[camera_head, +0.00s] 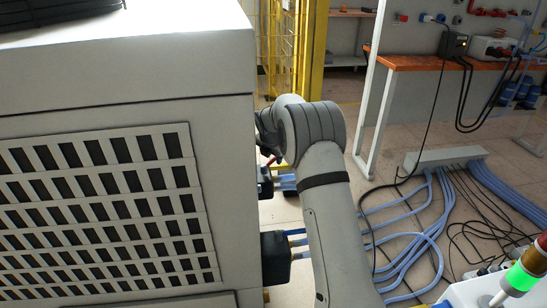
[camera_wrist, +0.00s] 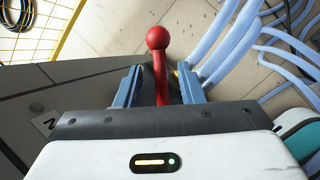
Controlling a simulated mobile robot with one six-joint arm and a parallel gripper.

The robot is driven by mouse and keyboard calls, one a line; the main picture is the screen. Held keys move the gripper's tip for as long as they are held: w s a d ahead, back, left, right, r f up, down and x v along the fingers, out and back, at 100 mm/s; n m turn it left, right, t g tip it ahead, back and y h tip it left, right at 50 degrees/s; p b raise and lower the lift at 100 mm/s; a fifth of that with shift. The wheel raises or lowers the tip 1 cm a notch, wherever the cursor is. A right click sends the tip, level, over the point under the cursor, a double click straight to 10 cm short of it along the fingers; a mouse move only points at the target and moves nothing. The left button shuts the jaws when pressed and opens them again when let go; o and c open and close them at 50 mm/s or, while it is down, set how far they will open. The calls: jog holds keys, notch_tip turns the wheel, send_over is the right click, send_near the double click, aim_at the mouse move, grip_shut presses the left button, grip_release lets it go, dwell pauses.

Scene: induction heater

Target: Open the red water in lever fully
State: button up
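In the wrist view, the red lever (camera_wrist: 159,72) is a red rod ending in a round red knob. It stands between the two blue-grey fingers of my gripper (camera_wrist: 159,68), with its knob beyond the fingertips. The fingers are apart, with a visible gap on each side of the lever, so my gripper is open around it and not clamped. The lever's base is hidden behind the gripper body. In the head view, my arm reaches beside the grey cabinet's right side, and the gripper is largely hidden there. A small dark red bit shows near the wrist, too small to identify.
The grey cabinet (camera_head: 120,65) fills the left of the head view. Blue hoses (camera_head: 405,262) and black cables run over the floor to the right. An orange-topped bench (camera_head: 430,62) stands behind, near a yellow fence (camera_head: 310,50). A green signal light (camera_head: 519,279) is at lower right.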

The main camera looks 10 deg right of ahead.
grip_shut()
dwell(0.4)
jog(key=shift+d, duration=0.15)
